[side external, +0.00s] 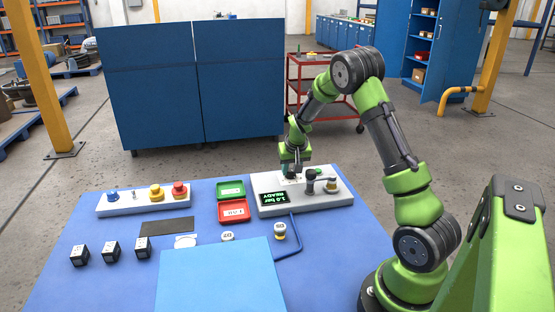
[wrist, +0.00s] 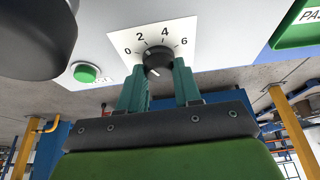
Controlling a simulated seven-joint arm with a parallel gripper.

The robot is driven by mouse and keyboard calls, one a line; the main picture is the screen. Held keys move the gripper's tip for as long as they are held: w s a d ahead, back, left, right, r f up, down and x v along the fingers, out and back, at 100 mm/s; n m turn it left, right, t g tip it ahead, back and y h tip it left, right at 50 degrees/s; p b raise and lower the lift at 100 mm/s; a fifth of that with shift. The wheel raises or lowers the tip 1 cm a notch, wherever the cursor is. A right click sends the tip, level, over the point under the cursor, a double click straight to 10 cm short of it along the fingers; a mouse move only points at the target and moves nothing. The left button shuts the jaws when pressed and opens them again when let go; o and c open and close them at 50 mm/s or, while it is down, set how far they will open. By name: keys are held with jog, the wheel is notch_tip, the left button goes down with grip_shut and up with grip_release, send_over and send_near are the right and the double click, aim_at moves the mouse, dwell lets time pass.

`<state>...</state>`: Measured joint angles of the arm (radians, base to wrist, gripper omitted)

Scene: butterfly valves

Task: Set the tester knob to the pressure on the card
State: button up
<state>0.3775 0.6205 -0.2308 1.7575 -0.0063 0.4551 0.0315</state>
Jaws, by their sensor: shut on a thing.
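The tester (side external: 262,207) is a light grey box at the back right of the blue mat, with a lit display (side external: 274,198) reading "1.0 bar READY". In the wrist view its black knob (wrist: 157,56) sits on a white dial plate (wrist: 180,30) marked 0, 2, 4, 6. My gripper (wrist: 159,72) is shut on the knob, one teal finger on each side. I cannot read the knob's pointer direction surely. In the side view my gripper (side external: 291,174) hides the knob. I cannot pick out a card with a legible pressure.
A green button (wrist: 84,73) is beside the dial. Green (side external: 231,187) and red (side external: 234,216) trays lie left of the tester. A button panel (side external: 137,206), several black blocks (side external: 79,255), two round gauges (side external: 280,230) and a blue sheet (side external: 215,280) are on the mat.

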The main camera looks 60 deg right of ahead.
jog(key=shift+m, duration=0.5)
jog(key=o, duration=1)
jog(key=shift+o, duration=0.2)
jog(key=v, duration=1.7)
jog(key=shift+w+a, duration=0.25)
jog(key=shift+f, duration=0.1)
